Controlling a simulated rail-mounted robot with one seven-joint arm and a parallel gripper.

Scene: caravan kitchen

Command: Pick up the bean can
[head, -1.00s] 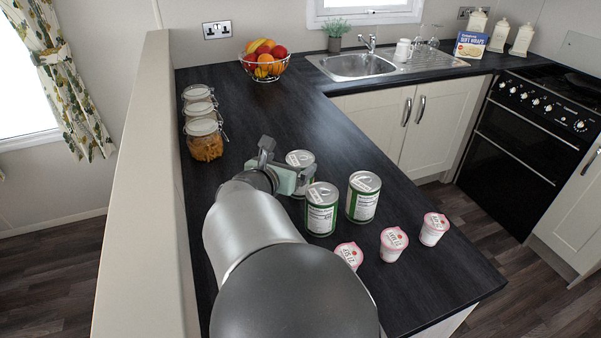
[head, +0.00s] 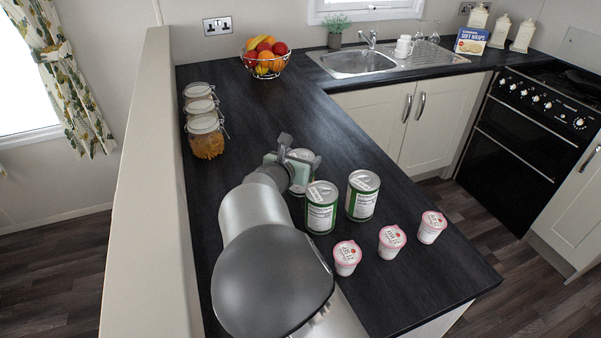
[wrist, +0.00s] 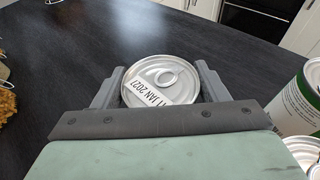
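Three cans with silver lids and green-and-white labels stand close together on the dark counter. The rear-left can (head: 301,172) is at my gripper (head: 285,158), which partly hides it in the head view. In the wrist view, that can's lid (wrist: 160,82) with its pull ring and printed date lies between the two fingers of my gripper (wrist: 160,85). The fingers stand open on either side, close to the rim; contact is not clear. The front can (head: 321,208) and the right can (head: 363,195) stand apart from the fingers. I cannot read which can holds beans.
Three white-and-pink pots, one of them here (head: 392,241), stand near the counter's front right edge. Clip-top jars (head: 206,137) line the left side by a low wall (head: 150,190). A fruit bowl (head: 265,62) and a sink (head: 358,63) are farther back. The counter's middle is clear.

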